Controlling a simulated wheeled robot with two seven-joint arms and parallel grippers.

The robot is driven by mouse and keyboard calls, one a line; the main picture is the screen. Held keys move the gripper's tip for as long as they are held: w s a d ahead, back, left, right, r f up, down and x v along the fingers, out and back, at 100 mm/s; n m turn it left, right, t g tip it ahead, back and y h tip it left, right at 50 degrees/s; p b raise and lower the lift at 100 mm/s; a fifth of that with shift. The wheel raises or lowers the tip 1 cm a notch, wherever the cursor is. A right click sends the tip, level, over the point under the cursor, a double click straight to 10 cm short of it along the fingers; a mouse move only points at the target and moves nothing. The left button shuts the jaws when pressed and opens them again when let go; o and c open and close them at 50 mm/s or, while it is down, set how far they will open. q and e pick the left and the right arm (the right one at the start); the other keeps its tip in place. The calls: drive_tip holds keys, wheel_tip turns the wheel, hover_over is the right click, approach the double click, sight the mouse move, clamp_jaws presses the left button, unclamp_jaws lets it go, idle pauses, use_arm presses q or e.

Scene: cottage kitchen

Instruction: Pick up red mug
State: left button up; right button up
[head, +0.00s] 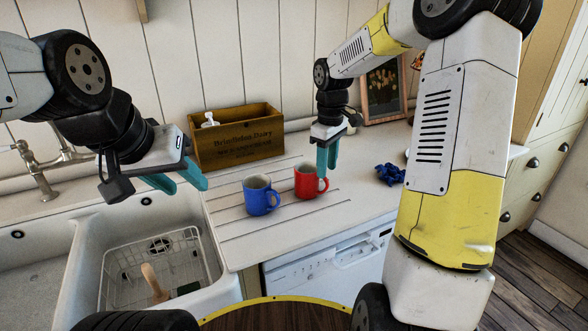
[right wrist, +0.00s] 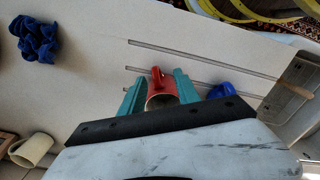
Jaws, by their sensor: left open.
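The red mug (head: 307,183) stands upright on the white drainboard counter, just right of the blue mug (head: 257,196). Its handle faces right. My right gripper (head: 328,172) points down at the red mug's right rear edge. In the right wrist view, its teal fingers (right wrist: 158,84) are spread, with the red mug (right wrist: 159,98) showing between them; I cannot tell whether they touch it. The blue mug (right wrist: 221,90) shows just past the right finger. My left gripper (head: 184,185) is open and empty above the sink's right edge, left of the blue mug.
A wooden crate (head: 230,147) stands behind the mugs against the wall. A dark blue cloth (head: 390,174) lies to the right, and a picture frame (head: 384,90) stands at the back. The sink (head: 85,262) holds a wire rack (head: 110,262). A cream mug (right wrist: 31,150) shows in the right wrist view.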

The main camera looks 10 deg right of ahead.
sight(312, 182)
drive_tip(key=shift+w+f, duration=0.45)
drive_tip(key=shift+w, duration=0.1)
drive_tip(key=shift+w+a+f, duration=0.1)
drive_tip(key=shift+w+f, duration=0.05)
drive_tip(key=shift+f, duration=0.2)
wheel_tip(312, 182, down, 7)
drive_tip(key=shift+f, duration=0.1)
clamp_jaws()
idle(0.9)
